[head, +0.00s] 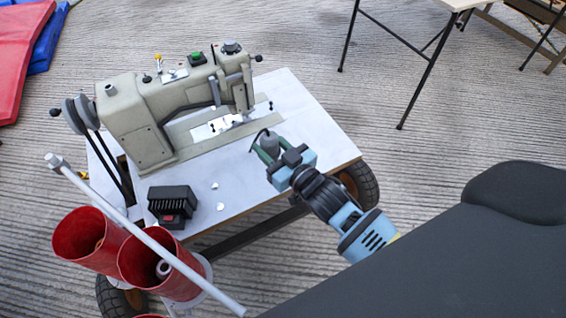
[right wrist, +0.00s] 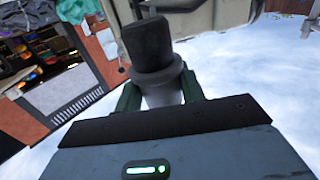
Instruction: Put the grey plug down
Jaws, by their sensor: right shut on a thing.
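The grey plug (head: 269,143) is held in my right gripper (head: 268,153), above or at the right part of the white sewing table (head: 310,121). In the right wrist view the plug (right wrist: 158,80) has a dark upper part and a lighter grey collar, between the two green fingers of my right gripper (right wrist: 160,97). The gripper is shut on it. A thin dark cable curves beside the plug in the head view. I cannot tell whether the plug touches the tabletop. My left gripper is not in view.
A beige sewing machine (head: 140,115) stands behind on the table. A black box with a red switch (head: 172,205) and small white bits lie at the front left. Red cylinders (head: 88,240) stand at lower left. The table's right end is clear.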

